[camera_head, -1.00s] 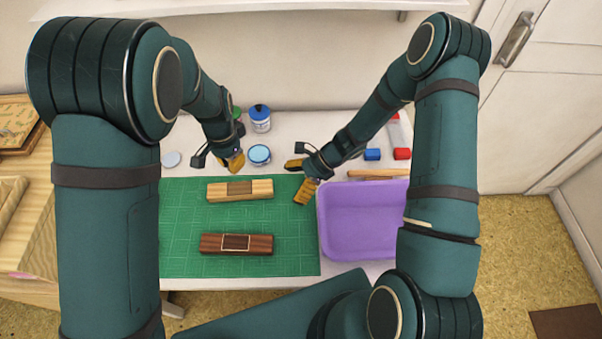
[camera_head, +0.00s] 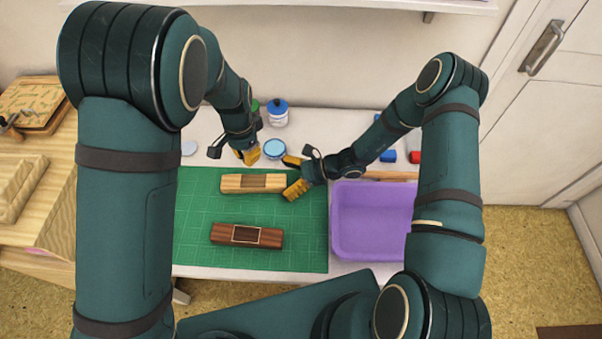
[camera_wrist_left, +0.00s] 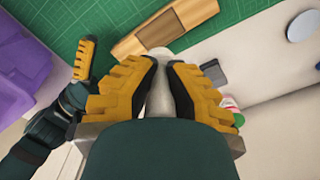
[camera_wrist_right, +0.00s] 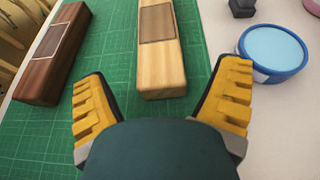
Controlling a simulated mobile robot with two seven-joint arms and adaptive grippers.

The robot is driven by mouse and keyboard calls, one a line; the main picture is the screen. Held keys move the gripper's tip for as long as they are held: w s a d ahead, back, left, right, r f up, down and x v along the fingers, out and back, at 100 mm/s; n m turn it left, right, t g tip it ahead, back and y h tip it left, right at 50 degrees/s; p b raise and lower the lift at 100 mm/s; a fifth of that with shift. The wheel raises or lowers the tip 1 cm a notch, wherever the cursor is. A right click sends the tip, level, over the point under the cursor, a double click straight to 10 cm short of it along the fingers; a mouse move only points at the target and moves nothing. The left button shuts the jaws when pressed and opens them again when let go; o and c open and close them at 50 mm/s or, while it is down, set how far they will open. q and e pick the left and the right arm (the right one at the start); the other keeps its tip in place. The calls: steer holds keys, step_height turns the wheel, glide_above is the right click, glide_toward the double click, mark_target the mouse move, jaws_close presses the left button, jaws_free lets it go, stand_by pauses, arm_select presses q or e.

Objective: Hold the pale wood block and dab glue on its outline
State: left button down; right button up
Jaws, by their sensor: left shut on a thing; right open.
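The pale wood block (camera_head: 229,183) lies on the green cutting mat (camera_head: 200,205), with a darker rectangle on its top. My right gripper (camera_head: 293,176) is open at the block's right end. In the right wrist view the near end of the pale wood block (camera_wrist_right: 163,75) lies ahead, between the spread fingers and not gripped. My left gripper (camera_head: 248,155) is shut on a whitish bottle-like thing (camera_wrist_left: 160,98), just behind the block. Its rounded end shows past the fingertips in the left wrist view, close to the block's edge; the fingers hide part of it.
A dark wood block (camera_head: 220,234) lies nearer on the mat. A purple tray (camera_head: 370,248) stands right of the mat.

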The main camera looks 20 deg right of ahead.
mark_target(277, 180)
steer(key=shift+x, duration=1.55)
steer(key=c, duration=1.3)
